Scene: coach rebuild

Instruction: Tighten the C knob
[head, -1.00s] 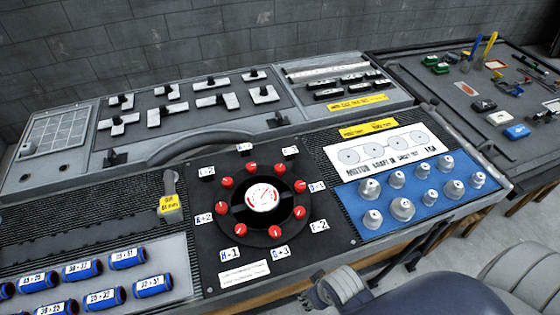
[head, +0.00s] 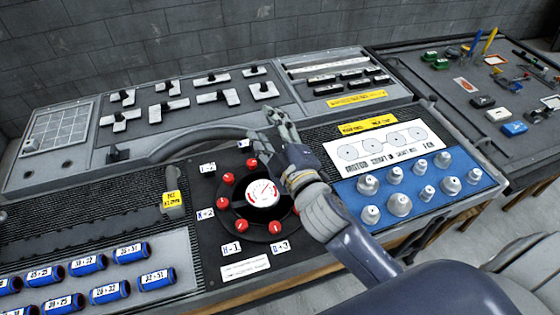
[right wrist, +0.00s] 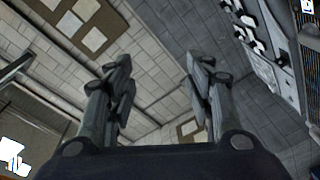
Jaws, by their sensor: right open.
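A black dial panel (head: 212,252) carries a ring of red knobs (head: 228,178) around a white gauge (head: 263,192). Small white labels stand around the ring; one lower label (head: 231,249) seems to read H-1. I cannot make out a C label. My right gripper (head: 281,116) is open and empty, raised over the panel's upper right, fingers pointing up and away in the head view. It and its wrist hide the ring's right-hand knobs and labels. In the right wrist view its two fingers (right wrist: 155,85) are spread apart with nothing between them. My left gripper is not in view.
Blue cylinders (head: 130,253) lie at lower left. A blue board with silver knobs (head: 399,204) is right of the dial. A curved grey rail (head: 190,143) runs behind it. A side table (head: 455,120) holds small parts.

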